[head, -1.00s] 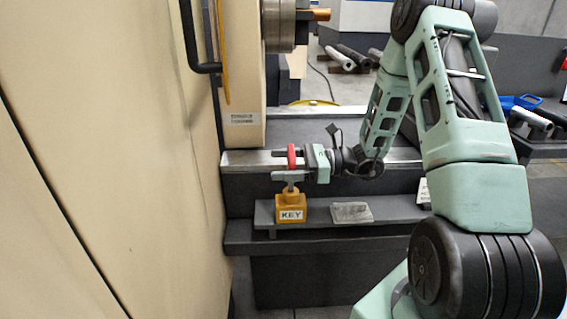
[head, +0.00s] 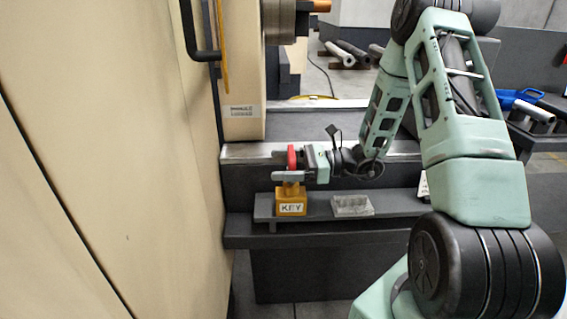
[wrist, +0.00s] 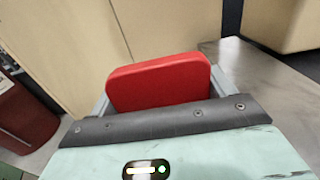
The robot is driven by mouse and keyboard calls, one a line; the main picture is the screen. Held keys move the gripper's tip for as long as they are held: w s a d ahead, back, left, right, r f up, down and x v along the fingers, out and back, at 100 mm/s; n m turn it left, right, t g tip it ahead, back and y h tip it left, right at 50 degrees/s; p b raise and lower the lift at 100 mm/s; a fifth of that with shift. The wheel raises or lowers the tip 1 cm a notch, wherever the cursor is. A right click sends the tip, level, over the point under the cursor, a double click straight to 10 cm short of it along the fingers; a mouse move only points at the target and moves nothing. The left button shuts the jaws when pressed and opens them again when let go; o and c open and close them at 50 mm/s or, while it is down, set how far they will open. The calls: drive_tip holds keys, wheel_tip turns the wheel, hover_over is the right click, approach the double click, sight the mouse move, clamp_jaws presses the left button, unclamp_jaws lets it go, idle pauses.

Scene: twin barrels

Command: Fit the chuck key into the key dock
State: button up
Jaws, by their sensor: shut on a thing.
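The chuck key shows as a red grip (head: 292,157) in the head view, and as a broad red block (wrist: 160,82) in the wrist view. My gripper (head: 289,162) is shut on this red grip, reaching in from the right. The yellow key dock (head: 291,202), labelled KEY, stands upright directly below. Almost no gap shows between the grey bar and the dock's top. The key's lower end is hidden, so I cannot tell how deep it sits in the dock.
The dock stands on a dark grey shelf (head: 390,204) beside a pale ribbed block (head: 352,205). A beige machine panel (head: 90,160) fills the left side. A metal-topped ledge (head: 245,151) runs behind the gripper.

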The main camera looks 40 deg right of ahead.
drive_tip(key=shift+f, duration=0.15)
drive_tip(key=o, duration=1.1)
drive_tip(key=v, duration=1.7)
drive_tip(key=shift+s+d, duration=0.15)
drive_tip(key=shift+s, duration=0.05)
